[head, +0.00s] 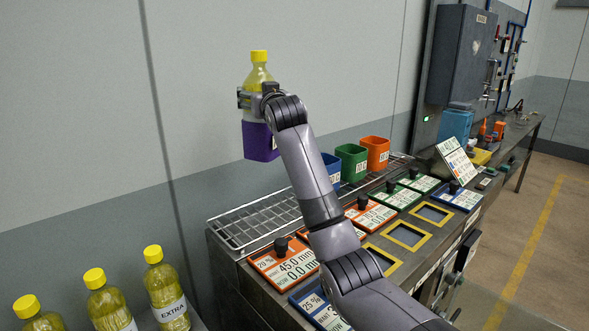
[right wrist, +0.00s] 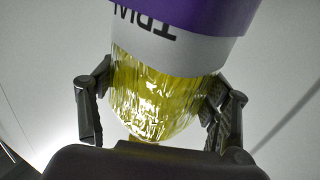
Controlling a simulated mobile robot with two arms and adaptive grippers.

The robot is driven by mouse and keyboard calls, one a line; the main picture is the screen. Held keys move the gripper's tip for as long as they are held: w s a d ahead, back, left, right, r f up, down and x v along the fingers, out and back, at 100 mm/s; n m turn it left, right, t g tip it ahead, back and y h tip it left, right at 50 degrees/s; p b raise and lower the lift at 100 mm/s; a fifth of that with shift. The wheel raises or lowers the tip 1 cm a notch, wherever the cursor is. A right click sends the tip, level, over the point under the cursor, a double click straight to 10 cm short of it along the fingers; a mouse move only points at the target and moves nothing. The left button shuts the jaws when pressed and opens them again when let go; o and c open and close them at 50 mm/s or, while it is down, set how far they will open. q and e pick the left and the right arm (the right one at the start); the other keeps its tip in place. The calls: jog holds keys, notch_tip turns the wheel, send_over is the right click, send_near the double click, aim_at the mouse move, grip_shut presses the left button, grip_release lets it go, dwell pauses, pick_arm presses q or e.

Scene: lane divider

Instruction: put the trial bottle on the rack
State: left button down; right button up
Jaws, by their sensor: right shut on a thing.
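The trial bottle (head: 258,75) has a yellow cap, yellow liquid and a white label. A purple cup or sleeve (head: 260,142) covers its lower part; I cannot tell which. In the head view it is upright in the air, above the wire rack's left end. My right gripper (head: 258,96) is shut around the bottle's body. In the right wrist view the fingers stand on both sides of the bottle (right wrist: 150,95), with the upside-down label and purple part beyond. The wire rack (head: 240,228) runs along the back of the bench; its left part is bare. My left gripper is out of view.
Blue (head: 331,172), green (head: 351,162) and orange (head: 375,153) cups stand at the rack's right part. Number panels with black knobs (head: 281,246) and yellow frames (head: 408,235) cover the bench front. Several yellow-capped bottles (head: 168,290) stand at lower left. A wall is behind.

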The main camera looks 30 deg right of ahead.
notch_tip(320, 180, down, 18)
jog(key=p, duration=0.3)
jog(key=shift+s, duration=0.1)
jog(key=o, duration=1.5)
jog(key=shift+f, duration=0.3)
jog(key=o, duration=0.4)
jog(key=shift+r, duration=0.1)
jog(key=shift+o, duration=0.2)
jog(key=shift+s, duration=0.1)
jog(key=b+v, duration=0.2)
jog(key=v, duration=1)
